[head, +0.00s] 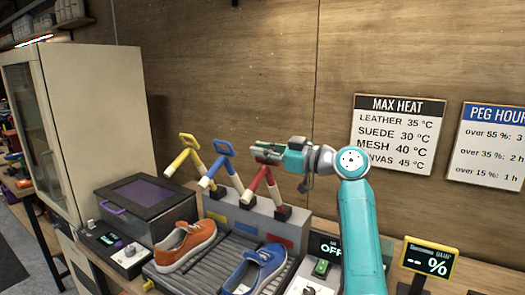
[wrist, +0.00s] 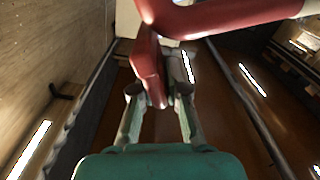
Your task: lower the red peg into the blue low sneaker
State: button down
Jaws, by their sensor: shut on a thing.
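The red peg (head: 271,178) has red and cream legs and stands at the right end of the grey rack, its lower end at a black socket. My gripper (head: 262,149) is shut on its red handle at the top. In the wrist view the red peg (wrist: 148,65) shows between the fingertips of my gripper (wrist: 158,93). The blue low sneaker (head: 262,266) with white laces and sole lies below the rack, on the right of the ribbed grey bed, its opening facing up. The picture's lower edge is close to its toe.
A yellow peg (head: 190,152) and a blue peg (head: 215,168) stand left in the rack (head: 262,229). An orange sneaker (head: 183,246) lies left of the blue one. A dark lidded box (head: 142,205) stands left, and small displays (head: 430,259) stand right.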

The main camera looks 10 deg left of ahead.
jog(key=shift+s+a+f, duration=0.2)
jog(key=shift+s+f, duration=0.15)
jog(key=shift+s, duration=0.15)
jog(key=s+a+f+n, duration=0.2)
jog(key=s+f+n, duration=0.3)
jog(key=f, duration=0.7)
jog(key=s+a+f+n, duration=0.3)
jog(key=s+f+n, duration=0.2)
jog(key=s+f, duration=0.4)
jog(key=shift+s+f+n, duration=0.2)
jog(key=shift+f+n, duration=0.2)
jog(key=shift+f, duration=1.65)
jog(key=c, duration=1.2)
grip_release()
jog(key=shift+r, duration=0.3)
